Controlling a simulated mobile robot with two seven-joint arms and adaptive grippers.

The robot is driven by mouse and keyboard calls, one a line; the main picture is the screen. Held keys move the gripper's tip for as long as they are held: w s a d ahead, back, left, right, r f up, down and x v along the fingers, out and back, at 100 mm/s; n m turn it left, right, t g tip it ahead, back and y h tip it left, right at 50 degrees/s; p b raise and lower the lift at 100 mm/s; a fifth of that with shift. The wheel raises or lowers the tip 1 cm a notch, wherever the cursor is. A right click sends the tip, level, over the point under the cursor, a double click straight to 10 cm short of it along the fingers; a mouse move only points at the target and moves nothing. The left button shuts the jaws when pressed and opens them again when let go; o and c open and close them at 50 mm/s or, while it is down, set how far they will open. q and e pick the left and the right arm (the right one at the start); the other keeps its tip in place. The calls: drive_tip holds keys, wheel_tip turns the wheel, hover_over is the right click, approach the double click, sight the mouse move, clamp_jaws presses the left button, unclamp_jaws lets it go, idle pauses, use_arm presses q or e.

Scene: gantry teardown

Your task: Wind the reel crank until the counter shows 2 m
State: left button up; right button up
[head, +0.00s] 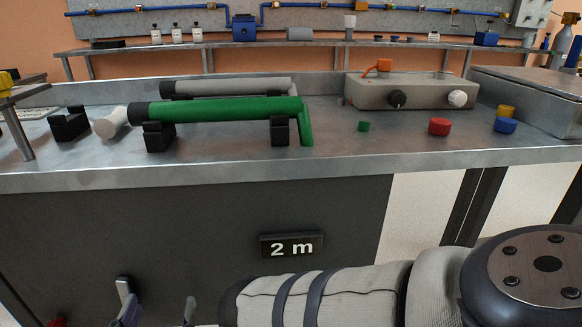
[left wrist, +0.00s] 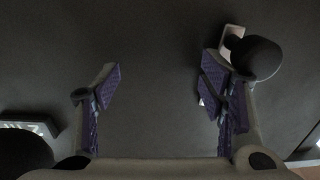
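The counter (head: 291,246) on the dark cabinet front reads "2 m". Part of it shows at the left edge of the left wrist view (left wrist: 30,128). My left gripper (head: 157,312) is at the bottom of the head view, in front of the dark panel. In the left wrist view its purple-padded fingers (left wrist: 163,95) are spread wide with nothing between them. A dark round knob on a light crank arm (left wrist: 234,32) is just outside the right-hand finger there, which partly covers it. I cannot tell whether they touch. The reel is not clearly visible. My right gripper is not in view.
On the bench above are a green roll (head: 220,109), a grey box with knobs (head: 420,91), and red (head: 439,126) and blue (head: 505,126) caps. A red item (head: 57,321) shows at the bottom left.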

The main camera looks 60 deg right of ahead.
use_arm(q)
drive_tip(key=shift+o, duration=0.2)
drive_tip(key=shift+a, duration=0.1)
drive_tip(key=p+v, duration=0.4)
drive_tip(key=v, duration=0.4)
idle(0.3)
